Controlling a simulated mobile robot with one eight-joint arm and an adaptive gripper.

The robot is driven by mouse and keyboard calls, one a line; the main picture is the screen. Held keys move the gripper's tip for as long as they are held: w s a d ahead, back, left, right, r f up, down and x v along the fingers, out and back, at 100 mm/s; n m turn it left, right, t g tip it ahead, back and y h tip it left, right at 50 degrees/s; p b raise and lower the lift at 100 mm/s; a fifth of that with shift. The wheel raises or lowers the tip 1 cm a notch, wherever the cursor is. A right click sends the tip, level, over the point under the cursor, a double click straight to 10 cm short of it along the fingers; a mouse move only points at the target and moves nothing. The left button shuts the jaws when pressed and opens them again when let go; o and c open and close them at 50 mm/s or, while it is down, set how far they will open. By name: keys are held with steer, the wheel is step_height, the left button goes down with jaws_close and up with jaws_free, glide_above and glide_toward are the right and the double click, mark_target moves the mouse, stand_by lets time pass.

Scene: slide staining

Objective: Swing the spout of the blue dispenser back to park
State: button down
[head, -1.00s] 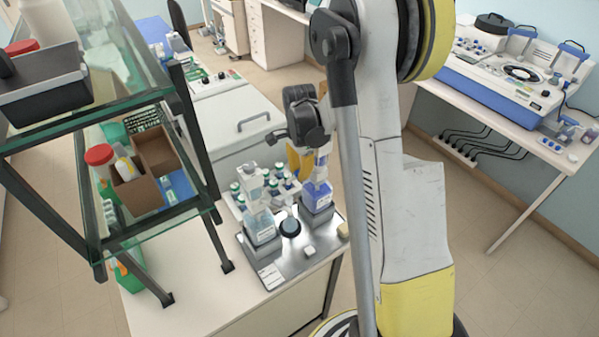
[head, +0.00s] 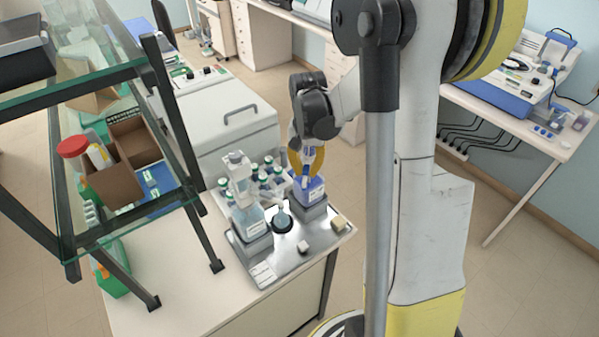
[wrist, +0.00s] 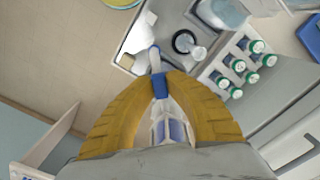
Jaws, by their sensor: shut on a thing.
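The blue dispenser (head: 309,192), a bottle with blue liquid and a pump top, stands at the back right of a metal tray in the head view. Its body shows below my gripper in the wrist view (wrist: 172,130). The spout tip lies to the left of the black ring (wrist: 184,42) in the wrist view.
A second dispenser (head: 252,222) with pale liquid stands left on the metal tray (head: 285,257). Several green-capped bottles (wrist: 240,67) stand in a rack behind. A glass shelf unit (head: 150,190) rises at the left. Small pale blocks lie at the tray's front right.

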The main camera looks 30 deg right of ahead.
steer(key=shift+s+d+n+b, duration=0.45)
steer(key=shift+d+n, duration=0.4)
steer(key=shift+n, duration=0.65)
steer(key=shift+s+d+n+b, duration=0.2)
steer(key=shift+d+n+b, duration=0.55)
steer(key=shift+n, duration=0.75)
steer(key=shift+s+d+n+b, duration=0.35)
steer(key=shift+d+n, duration=0.65)
steer(key=shift+n, duration=0.5)
steer(key=c, duration=1.4)
jaws_free()
step_height(320, 180, up, 12)
